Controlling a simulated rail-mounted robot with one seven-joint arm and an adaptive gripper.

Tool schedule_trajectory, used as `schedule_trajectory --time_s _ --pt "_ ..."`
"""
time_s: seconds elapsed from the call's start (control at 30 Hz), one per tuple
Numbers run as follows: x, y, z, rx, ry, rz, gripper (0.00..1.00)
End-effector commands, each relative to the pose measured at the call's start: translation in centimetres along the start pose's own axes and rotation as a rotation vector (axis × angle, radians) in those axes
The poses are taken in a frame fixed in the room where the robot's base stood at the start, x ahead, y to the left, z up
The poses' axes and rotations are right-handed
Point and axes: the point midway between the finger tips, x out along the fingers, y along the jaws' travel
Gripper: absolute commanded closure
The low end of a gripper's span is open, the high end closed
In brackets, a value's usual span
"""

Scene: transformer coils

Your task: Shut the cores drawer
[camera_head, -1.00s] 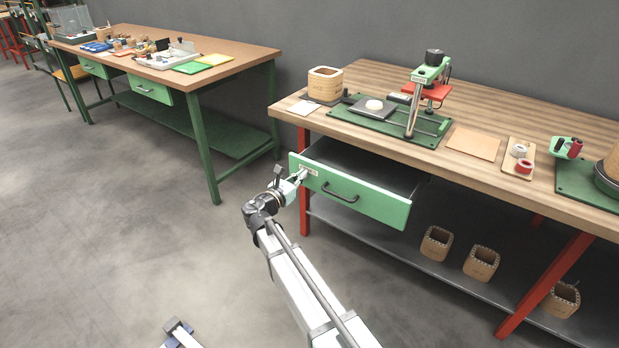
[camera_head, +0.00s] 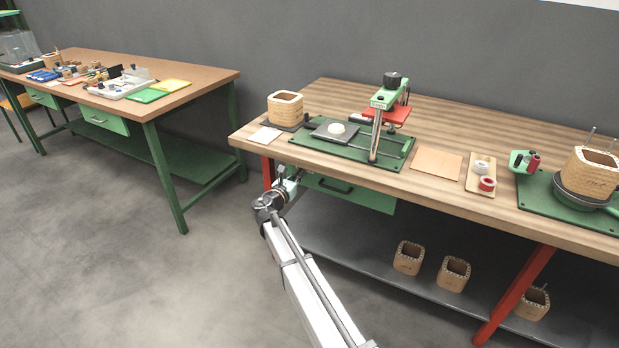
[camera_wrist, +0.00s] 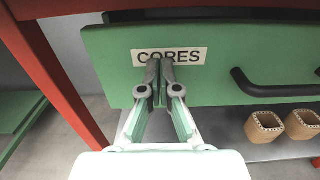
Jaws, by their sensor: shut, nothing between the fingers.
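The cores drawer has a green front (camera_head: 352,193) with a dark handle, under the near workbench's wooden top. In the head view it sits close beneath the table edge, almost in line with it. In the wrist view the drawer front (camera_wrist: 215,75) carries a white "CORES" label (camera_wrist: 196,55), and a dark strip shows above its top edge. My gripper (camera_wrist: 160,66) is shut and empty. Its fingertips are at the label, seemingly against the drawer front, left of the handle (camera_wrist: 275,88). In the head view my gripper (camera_head: 292,182) is at the drawer's left end.
A red table leg (camera_wrist: 62,70) stands just left of the drawer. Several wound cores stand on the lower shelf (camera_head: 350,250). The bench top (camera_head: 440,195) holds a green press (camera_head: 385,100) and a coil stand. Open floor lies to the left.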

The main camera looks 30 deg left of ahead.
Motion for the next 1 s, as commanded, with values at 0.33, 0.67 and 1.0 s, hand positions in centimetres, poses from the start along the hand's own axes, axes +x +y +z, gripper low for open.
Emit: schedule_trajectory --time_s 0.33,0.67,1.0 --pt "-0.1 0.4 0.0 0.000 0.000 0.005 1.00" --pt "-1.0 0.1 0.0 0.000 0.000 0.003 1.00" --pt "-6.7 -0.6 0.0 0.000 0.001 -0.003 1.00"
